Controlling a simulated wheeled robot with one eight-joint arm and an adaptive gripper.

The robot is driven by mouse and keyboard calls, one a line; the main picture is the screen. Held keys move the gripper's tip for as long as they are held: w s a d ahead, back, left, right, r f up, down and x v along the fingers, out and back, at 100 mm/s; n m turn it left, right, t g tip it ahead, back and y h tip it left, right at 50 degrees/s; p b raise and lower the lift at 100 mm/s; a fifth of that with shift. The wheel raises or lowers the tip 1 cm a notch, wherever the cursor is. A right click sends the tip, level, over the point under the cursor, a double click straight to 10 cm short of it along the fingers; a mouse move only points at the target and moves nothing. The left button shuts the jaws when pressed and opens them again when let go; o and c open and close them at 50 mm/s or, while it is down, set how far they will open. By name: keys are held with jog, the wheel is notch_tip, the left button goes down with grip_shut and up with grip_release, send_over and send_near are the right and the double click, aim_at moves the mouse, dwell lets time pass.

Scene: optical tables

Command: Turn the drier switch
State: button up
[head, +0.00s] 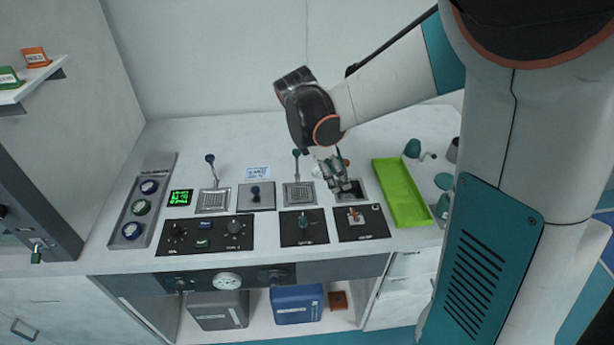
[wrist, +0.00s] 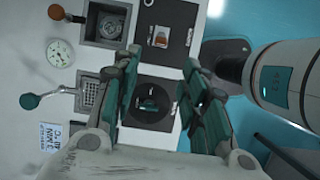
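Two black switch panels sit side by side on the bench, and their labels are too small to read, so I cannot tell which is the drier switch. My gripper (head: 338,178) is above the bench, behind these panels in the head view. In the wrist view my gripper (wrist: 163,100) is open and empty.
Two levers (head: 212,170) (head: 297,165) stand upright behind the panels. A wider knob panel (head: 204,246) is to the left. A lime green tray (head: 401,192) and teal-topped items (head: 413,148) are on the right.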

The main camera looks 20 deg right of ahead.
aim_at(352, 210)
jog(key=b+x, duration=0.4)
jog(key=x, duration=1)
jog(key=shift+a+f, duration=0.1)
jog(key=shift+a, duration=0.05)
jog(key=shift+s, duration=0.1)
jog(key=shift+c, duration=0.6)
grip_shut()
